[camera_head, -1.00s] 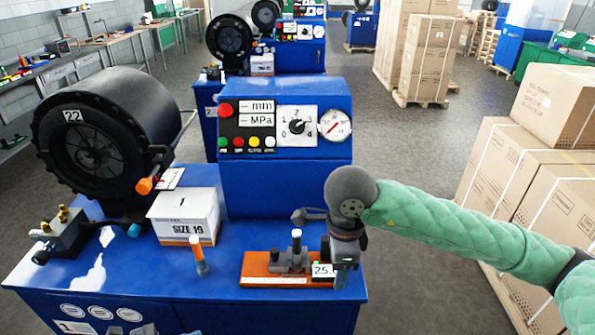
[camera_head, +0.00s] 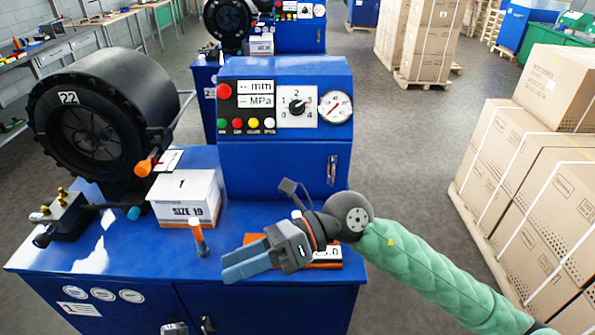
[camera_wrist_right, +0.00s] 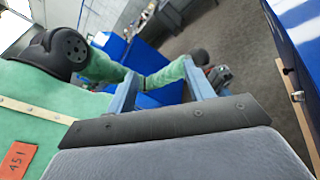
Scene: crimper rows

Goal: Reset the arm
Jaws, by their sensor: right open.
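My right gripper (camera_head: 232,266) is in the head view, in front of the orange board (camera_head: 322,265) on the blue bench. Its blue fingers point left and it holds nothing. In the right wrist view its two fingers (camera_wrist_right: 160,78) stand apart with nothing between them. The gripper and wrist hide most of the board and the tool on it; part of a small display shows at the right. My left gripper is outside the head view. A green-sleeved arm with a dark hand (camera_wrist_right: 218,75) shows small in the right wrist view, its jaws unclear.
The blue bench (camera_head: 120,262) carries a black crimper (camera_head: 95,120), a SIZE 19 box (camera_head: 185,197), an orange-and-white marker (camera_head: 199,238) and a fittings block (camera_head: 62,218). A blue control panel (camera_head: 285,100) stands behind. Stacked cartons (camera_head: 545,180) are at right; the floor between is open.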

